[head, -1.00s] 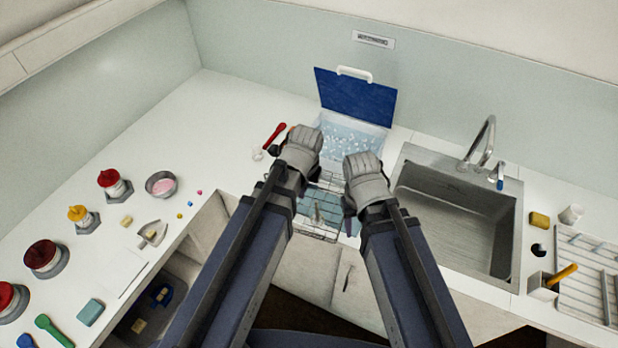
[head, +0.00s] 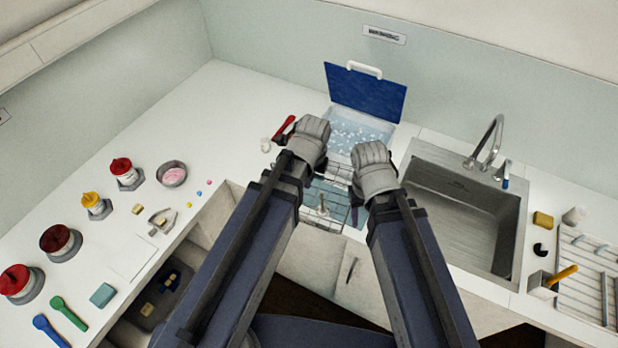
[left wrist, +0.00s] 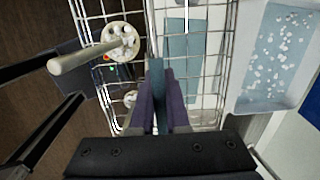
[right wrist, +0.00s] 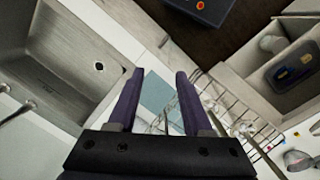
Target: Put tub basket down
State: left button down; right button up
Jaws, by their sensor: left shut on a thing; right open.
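The tub basket (head: 326,217) is a silver wire basket, seen in the head view between my two arms at the counter's front side. My left gripper (left wrist: 160,78) is shut on a part of the basket near its middle, and its fingers hide the gripped spot. In the left wrist view the wire basket (left wrist: 204,112) holds a cream round part with a handle (left wrist: 90,48). My right gripper (right wrist: 158,88) is open and empty, to the right of the basket in the head view. The basket (right wrist: 240,112) shows at its right in the right wrist view. Whether the basket touches anything below cannot be told.
A water-filled tub (head: 355,132) with a raised blue lid (head: 366,92) stands behind the basket. A teal surface (left wrist: 178,50) lies beneath it. The sink (head: 455,225) is at the right. Jars, scoops and a bowl (head: 172,174) occupy the left counter.

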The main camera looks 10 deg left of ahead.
aim_at(309, 202)
pick_arm(q)
notch_tip(309, 202, down, 12)
jog(key=b, duration=1.2)
